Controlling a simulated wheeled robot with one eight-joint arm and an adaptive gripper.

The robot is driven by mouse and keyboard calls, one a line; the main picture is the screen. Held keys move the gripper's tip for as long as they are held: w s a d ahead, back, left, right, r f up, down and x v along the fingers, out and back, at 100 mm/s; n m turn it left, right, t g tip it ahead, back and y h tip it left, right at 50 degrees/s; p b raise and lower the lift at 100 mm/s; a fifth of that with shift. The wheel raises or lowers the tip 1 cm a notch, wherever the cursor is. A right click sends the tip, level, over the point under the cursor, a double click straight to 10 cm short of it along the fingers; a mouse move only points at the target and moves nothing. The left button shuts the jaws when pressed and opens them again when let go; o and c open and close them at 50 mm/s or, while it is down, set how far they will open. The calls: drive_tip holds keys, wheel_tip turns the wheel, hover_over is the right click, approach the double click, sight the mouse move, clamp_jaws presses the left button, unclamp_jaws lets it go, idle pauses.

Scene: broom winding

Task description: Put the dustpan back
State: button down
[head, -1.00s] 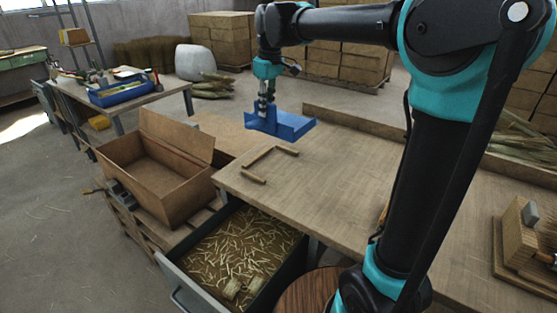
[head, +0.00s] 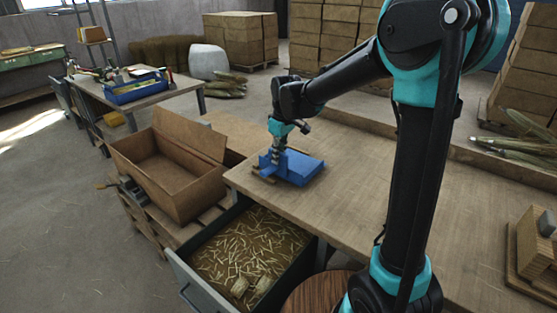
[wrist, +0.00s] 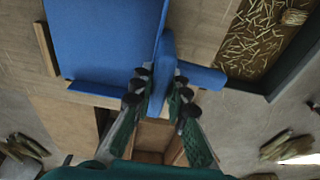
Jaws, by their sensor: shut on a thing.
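The blue dustpan (head: 303,168) is at the near left corner of the wooden worktable (head: 340,205), flat and low over the top. I cannot tell whether it touches the wood. My gripper (head: 273,162) is shut on its upright blue part at the left end. In the wrist view the dustpan (wrist: 100,38) fills the upper left, and my gripper (wrist: 157,78) has its fingers on either side of the blue part. The U of wooden strips on the table is mostly hidden under the dustpan; one strip (wrist: 45,48) shows beside it in the wrist view.
An open drawer (head: 180,270) of straw clippings sticks out below the table's left edge. An open cardboard box (head: 165,185) stands left of it. A wooden block fixture (head: 535,245) is at the far right. The middle of the tabletop is clear.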

drive_tip(key=shift+f, duration=0.95)
drive_tip(key=c, duration=1.5)
unclamp_jaws()
drive_tip(key=r, duration=0.8)
drive_tip(key=d+r, duration=0.1)
drive_tip(key=r, duration=0.3)
drive_tip(key=shift+s+d+r, duration=0.1)
drive_tip(key=shift+s, duration=0.3)
